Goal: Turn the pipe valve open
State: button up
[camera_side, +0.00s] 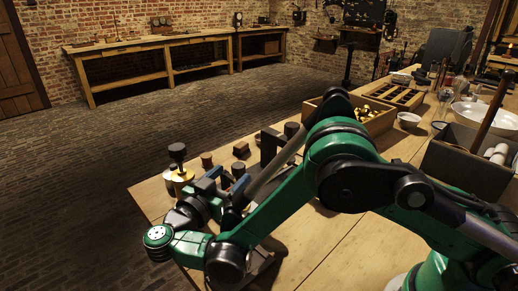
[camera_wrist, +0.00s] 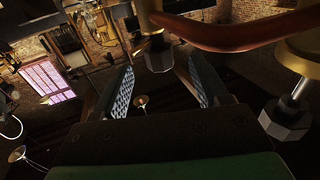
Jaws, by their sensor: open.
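In the wrist view, my gripper (camera_wrist: 163,82) is open, with its two ridged finger pads apart. A dark faceted fitting (camera_wrist: 158,55) under a brass-coloured part shows between and beyond the fingertips; I cannot tell whether it touches them. A copper-coloured bar or pipe (camera_wrist: 235,32) runs across the top right to a larger brass body (camera_wrist: 303,55) with a grey hex end (camera_wrist: 286,118). In the side view, a brass piece with a dark knob (camera_side: 178,152) stands at the table's left end, close to my gripper (camera_side: 212,183). I cannot tell which part is the valve handle.
Small dark and brown blocks (camera_side: 240,149) stand on the wooden table (camera_side: 155,194) near my arm. Open floor lies beyond the table's left edge.

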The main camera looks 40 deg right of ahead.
aim_at(235, 172)
jog(key=shift+v, duration=0.9)
jog(key=x, duration=0.5)
jog(key=shift+w+d, duration=0.1)
jog(key=shift+d, duration=0.25)
